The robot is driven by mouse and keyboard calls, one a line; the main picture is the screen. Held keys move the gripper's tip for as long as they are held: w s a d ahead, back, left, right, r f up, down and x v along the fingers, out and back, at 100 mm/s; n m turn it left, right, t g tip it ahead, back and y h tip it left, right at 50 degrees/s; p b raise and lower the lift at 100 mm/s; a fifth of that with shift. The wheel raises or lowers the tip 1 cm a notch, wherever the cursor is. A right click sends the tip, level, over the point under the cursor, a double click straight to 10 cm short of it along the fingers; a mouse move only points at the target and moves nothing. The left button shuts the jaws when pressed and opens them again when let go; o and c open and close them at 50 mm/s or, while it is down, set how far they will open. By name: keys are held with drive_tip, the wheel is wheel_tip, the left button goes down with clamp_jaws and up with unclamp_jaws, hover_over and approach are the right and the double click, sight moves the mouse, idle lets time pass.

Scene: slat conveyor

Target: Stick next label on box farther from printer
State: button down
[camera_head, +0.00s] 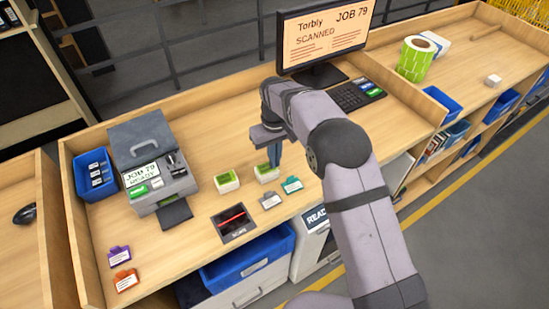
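The printer's dark front tray (175,215) shows no label.
A dark scan pad (234,222) with a red line lies in front of the boxes. Grey (270,201), teal (292,185), purple (119,255) and orange (125,281) tags lie about. A monitor (323,35) reads "SCANNED". Blue bins (250,262) sit below the front edge.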

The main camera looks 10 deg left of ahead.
drive_tip(key=shift+s+f, duration=0.1)
drive_tip(key=shift+f, duration=0.4)
idle(1.9)
drive_tip(key=c, duration=1.5)
unclamp_jaws()
drive_tip(key=shift+c, duration=0.2)
drive_tip(key=shift+r, duration=0.2)
drive_tip(key=shift+r+p, duration=2.5)
drive_tip(key=shift+r, duration=0.9)
